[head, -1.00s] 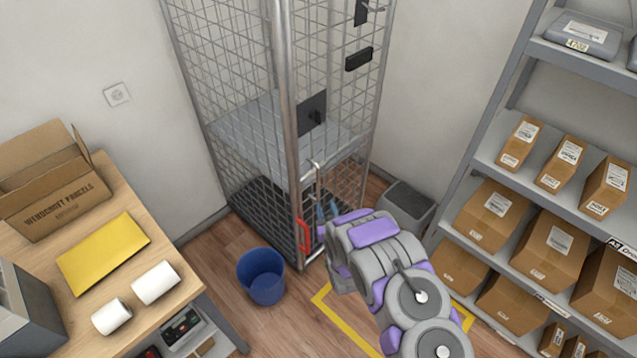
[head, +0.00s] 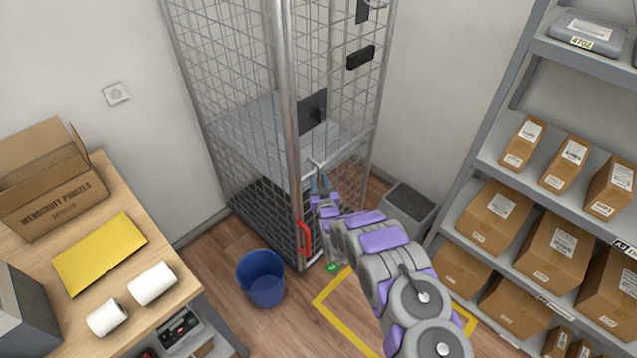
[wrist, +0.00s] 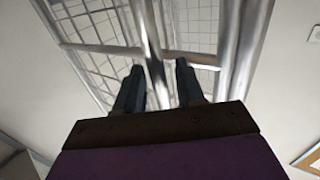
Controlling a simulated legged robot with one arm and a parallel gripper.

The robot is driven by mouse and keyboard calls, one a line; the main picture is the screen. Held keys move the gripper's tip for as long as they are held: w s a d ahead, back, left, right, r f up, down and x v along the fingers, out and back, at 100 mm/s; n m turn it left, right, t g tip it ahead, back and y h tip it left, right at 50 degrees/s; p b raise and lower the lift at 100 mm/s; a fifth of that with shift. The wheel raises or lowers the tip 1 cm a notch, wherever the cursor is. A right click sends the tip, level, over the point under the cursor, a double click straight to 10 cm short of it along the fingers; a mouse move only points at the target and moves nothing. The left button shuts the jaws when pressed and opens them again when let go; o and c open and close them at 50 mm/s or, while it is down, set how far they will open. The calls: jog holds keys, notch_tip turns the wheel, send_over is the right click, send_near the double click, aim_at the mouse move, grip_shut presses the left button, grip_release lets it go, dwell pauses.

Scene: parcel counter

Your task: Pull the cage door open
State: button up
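The tall wire cage (head: 287,120) stands in the corner, with a mesh door on its front right side. A small silver T-shaped handle (head: 316,163) sits near the front post. A red handle (head: 304,238) is lower on the same post. My gripper (head: 318,183) is just below the silver handle. In the wrist view my gripper (wrist: 158,88) has its two dark fingers apart, with a silver bar (wrist: 151,45) showing between them. Contact with the bar cannot be told. A horizontal rail (wrist: 195,58) crosses behind the fingertips.
A blue bin (head: 262,278) stands on the floor left of the cage door. A grey bin (head: 406,208) is right of the cage. A parcel shelf (head: 497,165) fills the right side, a packing table (head: 85,290) the left. Yellow tape (head: 343,323) marks the floor in front.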

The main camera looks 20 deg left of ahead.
jog(key=shift+w, duration=0.1)
jog(key=shift+c, duration=0.5)
grip_shut()
